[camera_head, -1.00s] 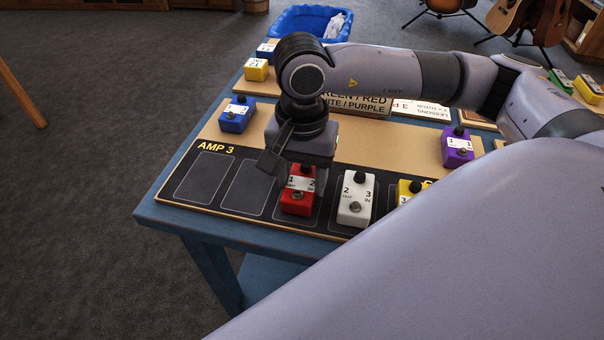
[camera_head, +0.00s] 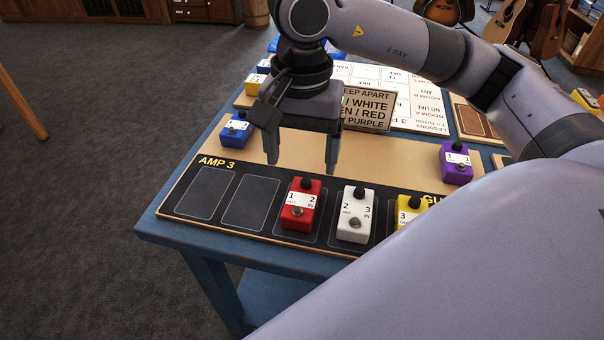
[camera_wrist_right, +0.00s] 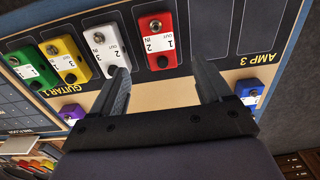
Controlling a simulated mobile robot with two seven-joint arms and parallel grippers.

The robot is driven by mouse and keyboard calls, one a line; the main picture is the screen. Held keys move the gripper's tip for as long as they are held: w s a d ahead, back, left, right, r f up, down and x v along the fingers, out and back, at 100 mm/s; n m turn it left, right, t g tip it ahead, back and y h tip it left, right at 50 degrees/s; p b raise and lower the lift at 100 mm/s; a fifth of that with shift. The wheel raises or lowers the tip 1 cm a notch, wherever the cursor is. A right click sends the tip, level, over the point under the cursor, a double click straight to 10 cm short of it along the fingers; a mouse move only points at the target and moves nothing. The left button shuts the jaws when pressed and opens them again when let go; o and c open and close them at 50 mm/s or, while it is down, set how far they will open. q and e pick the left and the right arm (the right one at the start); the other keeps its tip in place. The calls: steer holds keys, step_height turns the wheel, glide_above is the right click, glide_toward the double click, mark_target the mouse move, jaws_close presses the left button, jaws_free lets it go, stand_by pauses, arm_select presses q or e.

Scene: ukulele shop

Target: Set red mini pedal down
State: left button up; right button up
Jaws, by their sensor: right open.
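The red mini pedal (camera_head: 300,207) stands upright in an outlined slot of the dark AMP 3 board (camera_head: 212,213), directly left of the white pedal (camera_head: 355,214). It also shows in the right wrist view (camera_wrist_right: 160,36). My right gripper (camera_head: 301,166) is open and empty above the tan strip, behind and above the red pedal and apart from it. In the right wrist view the two fingers (camera_wrist_right: 163,85) are spread wide with nothing between them. My left gripper is not in view.
Two empty slots lie left of the red pedal. A yellow pedal (camera_head: 408,211) stands right of the white one, partly hidden by my arm. A blue pedal (camera_head: 236,130) and a purple pedal (camera_head: 456,163) stand farther back. A "keep apart" sign (camera_head: 367,108) stands behind the gripper.

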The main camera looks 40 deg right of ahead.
steer(key=shift+r, duration=1.65)
